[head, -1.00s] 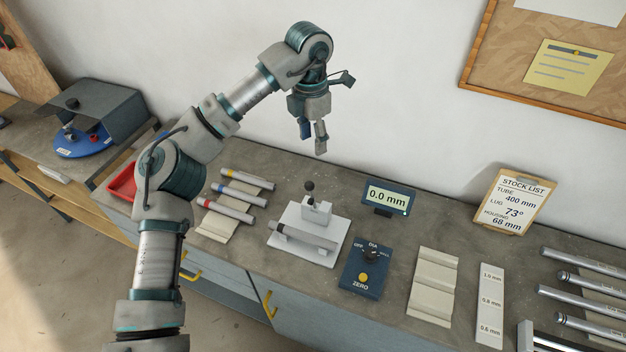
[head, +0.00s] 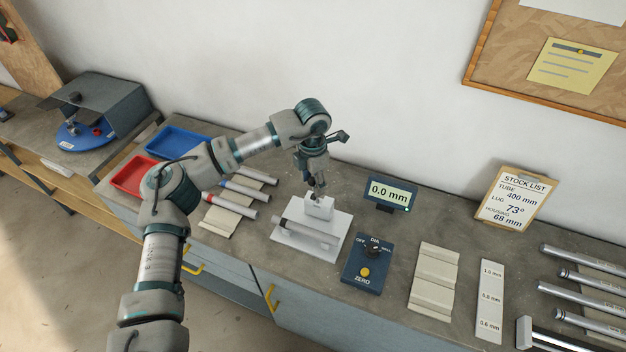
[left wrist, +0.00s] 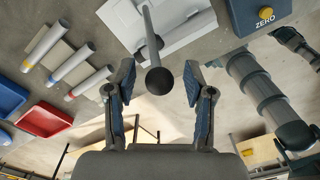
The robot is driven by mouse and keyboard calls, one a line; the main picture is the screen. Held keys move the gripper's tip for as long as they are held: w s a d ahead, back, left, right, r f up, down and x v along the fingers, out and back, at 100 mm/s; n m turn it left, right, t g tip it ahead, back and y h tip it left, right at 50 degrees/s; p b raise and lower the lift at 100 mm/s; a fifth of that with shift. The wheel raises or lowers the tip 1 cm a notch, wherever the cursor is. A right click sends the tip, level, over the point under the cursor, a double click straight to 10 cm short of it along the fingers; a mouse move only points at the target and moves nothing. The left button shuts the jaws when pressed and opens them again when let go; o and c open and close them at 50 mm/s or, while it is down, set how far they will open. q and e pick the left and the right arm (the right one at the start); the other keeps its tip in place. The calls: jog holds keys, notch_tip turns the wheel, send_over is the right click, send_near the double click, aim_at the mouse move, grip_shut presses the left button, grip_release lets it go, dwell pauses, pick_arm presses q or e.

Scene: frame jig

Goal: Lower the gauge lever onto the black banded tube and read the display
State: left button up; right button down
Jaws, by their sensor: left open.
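The gauge (head: 335,222) has a white base and block on the bench. A grey tube (head: 312,232) lies across it, with a dark band near its left end. The gauge lever (left wrist: 152,35) is a grey rod ending in a black ball knob (left wrist: 158,80). The display (head: 390,192) reads 0.0 mm. My left gripper (head: 317,188) is just above the gauge block and hides most of the lever in the head view. In the left wrist view my left gripper (left wrist: 157,84) is open, with the knob between its fingers and a gap on both sides.
A blue control box (head: 367,262) with a dial and yellow ZERO button stands right of the gauge. Tubes with coloured bands (head: 238,203) lie on a rack to the left, near a red tray (head: 133,176) and blue tray (head: 178,142). A cream rack (head: 434,280) is empty.

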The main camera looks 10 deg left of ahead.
pick_arm(q)
jog(key=shift+a+f, duration=0.15)
jog(key=shift+a, duration=0.05)
jog(key=shift+d, duration=0.1)
jog(key=c, duration=0.8)
